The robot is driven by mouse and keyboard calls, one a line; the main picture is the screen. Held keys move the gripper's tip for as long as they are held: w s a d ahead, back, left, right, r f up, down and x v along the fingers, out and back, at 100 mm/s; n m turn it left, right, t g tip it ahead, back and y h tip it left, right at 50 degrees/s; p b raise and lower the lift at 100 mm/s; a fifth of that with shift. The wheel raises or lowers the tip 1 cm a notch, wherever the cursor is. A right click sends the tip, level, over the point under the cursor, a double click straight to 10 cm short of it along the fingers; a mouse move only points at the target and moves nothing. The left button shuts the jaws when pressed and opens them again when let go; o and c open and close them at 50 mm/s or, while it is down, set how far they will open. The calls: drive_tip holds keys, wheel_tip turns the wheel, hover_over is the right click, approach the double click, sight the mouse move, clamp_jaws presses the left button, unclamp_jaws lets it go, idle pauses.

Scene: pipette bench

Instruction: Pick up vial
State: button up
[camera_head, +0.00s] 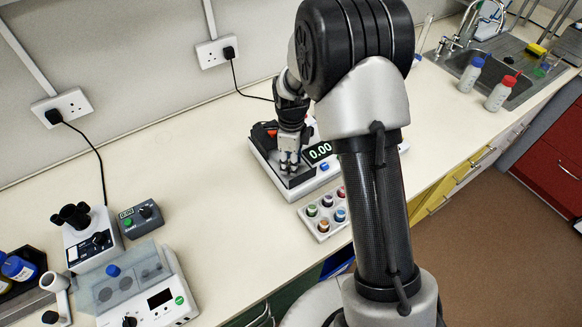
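Several small vials with coloured caps stand in a pale rack (305,220) on the bench, in front of the balance. I can make out a green-capped vial (312,210), a purple-capped vial (327,200), a red-capped vial (341,192), a blue-capped vial (340,215) and an orange-capped vial (323,226). My gripper (289,166) points down over the balance, behind and to the left of the rack. Its fingers are small and dark here; I cannot tell whether they are open or hold anything. My arm hides the area to the right of the rack.
A sink (520,87) and two bottles (471,75) are at the right. The bench between is clear.

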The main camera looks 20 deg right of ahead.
drive_tip(key=c, duration=0.6)
drive_tip(key=shift+r, duration=0.1)
